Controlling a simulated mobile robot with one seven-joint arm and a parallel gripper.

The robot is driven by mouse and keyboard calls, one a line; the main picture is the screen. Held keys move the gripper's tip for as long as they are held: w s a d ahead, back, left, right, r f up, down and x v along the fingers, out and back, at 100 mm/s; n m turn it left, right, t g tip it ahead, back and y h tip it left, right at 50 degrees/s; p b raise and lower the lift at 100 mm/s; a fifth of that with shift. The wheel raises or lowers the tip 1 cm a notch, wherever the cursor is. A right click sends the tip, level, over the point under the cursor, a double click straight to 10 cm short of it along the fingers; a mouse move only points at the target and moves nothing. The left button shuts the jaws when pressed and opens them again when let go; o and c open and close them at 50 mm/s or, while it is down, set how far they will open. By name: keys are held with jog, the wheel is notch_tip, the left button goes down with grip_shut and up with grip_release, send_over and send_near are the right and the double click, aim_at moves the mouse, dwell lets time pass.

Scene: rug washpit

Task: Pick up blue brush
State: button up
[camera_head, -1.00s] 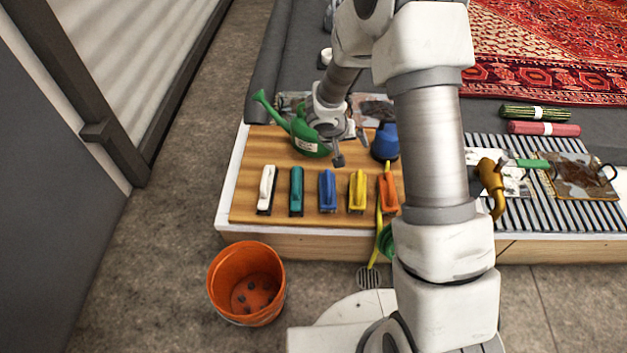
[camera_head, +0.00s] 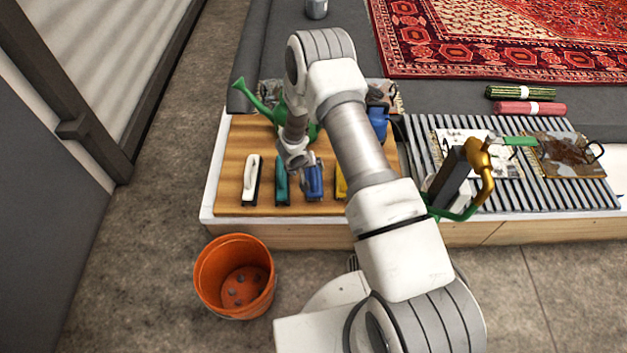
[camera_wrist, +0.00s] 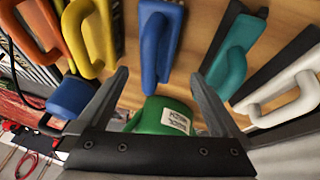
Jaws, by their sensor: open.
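The blue brush (camera_head: 314,183) lies on the wooden board (camera_head: 232,150), between a teal brush (camera_head: 281,186) and a yellow brush (camera_head: 341,184). In the wrist view the blue brush (camera_wrist: 157,42) is at top centre, its near end between my fingertips in the picture. My gripper (camera_head: 307,172) is over the far end of the blue brush in the head view and partly covers it. In the wrist view my gripper (camera_wrist: 158,78) is open with nothing held. Whether the fingers are low enough to flank the handle, I cannot tell.
A white brush (camera_head: 251,180) lies left of the teal one. A green watering can (camera_head: 262,104) and a blue container (camera_head: 378,121) stand behind. An orange brush (camera_wrist: 32,25) shows in the wrist view. An orange bucket (camera_head: 234,275) stands on the floor in front.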

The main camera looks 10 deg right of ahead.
jog(key=shift+w+d+b+x, duration=0.15)
jog(key=shift+b+x, duration=0.25)
jog(key=shift+x, duration=1.4)
jog(key=shift+w+d+b+x, duration=0.1)
jog(key=shift+b+x, duration=0.3)
jog(key=shift+x, duration=1.35)
jog(key=shift+r, duration=0.15)
jog(key=shift+c, duration=0.3)
jog(key=c, duration=1.4)
notch_tip(320, 180, up, 10)
jog(key=p, duration=0.3)
